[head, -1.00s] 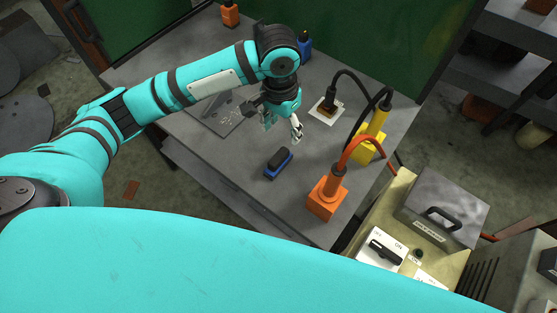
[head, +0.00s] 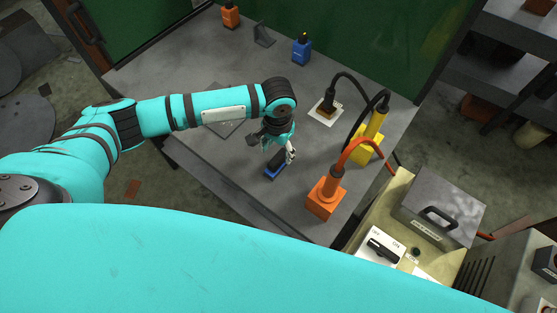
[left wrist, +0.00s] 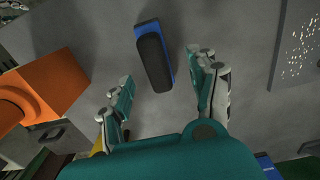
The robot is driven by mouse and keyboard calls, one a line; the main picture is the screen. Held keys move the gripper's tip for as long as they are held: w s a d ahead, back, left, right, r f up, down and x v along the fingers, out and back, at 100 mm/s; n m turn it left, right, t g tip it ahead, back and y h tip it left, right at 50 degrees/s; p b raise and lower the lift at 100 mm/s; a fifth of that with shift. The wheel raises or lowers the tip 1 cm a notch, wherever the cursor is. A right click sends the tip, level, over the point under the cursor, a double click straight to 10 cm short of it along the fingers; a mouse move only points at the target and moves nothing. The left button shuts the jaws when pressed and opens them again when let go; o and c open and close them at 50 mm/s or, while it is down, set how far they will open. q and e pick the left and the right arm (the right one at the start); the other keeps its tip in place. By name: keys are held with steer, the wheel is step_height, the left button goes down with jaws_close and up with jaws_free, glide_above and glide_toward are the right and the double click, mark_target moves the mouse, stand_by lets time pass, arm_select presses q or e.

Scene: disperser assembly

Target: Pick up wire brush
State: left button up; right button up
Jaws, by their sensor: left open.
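The wire brush looks like a small oblong block with a blue base and a black top. It lies on the grey table (head: 230,170), and in the head view the wire brush (head: 272,172) is partly hidden by my left gripper (head: 282,153), which is just above it. In the left wrist view the wire brush (left wrist: 153,60) lies ahead of and between the two fingers of my left gripper (left wrist: 163,72). The gripper is open and empty, with a gap on both sides of the brush. My right gripper does not show.
An orange block with a cable (head: 323,198) stands right of the brush, with a yellow one (head: 367,143) behind it. A blue bottle-like item (head: 301,50) and an orange one (head: 230,15) stand at the back. A yellowish bench (head: 400,205) adjoins the right.

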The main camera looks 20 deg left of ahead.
mark_target(278, 157)
arm_select(q)
steer(key=shift+s+d+f+p, duration=0.15)
steer(key=shift+f+p, duration=0.1)
steer(key=shift+f, duration=0.95)
steer(key=shift+s+f+p, duration=0.1)
steer(key=shift+f+p, duration=0.15)
steer(key=shift+f, duration=0.9)
jaws_close()
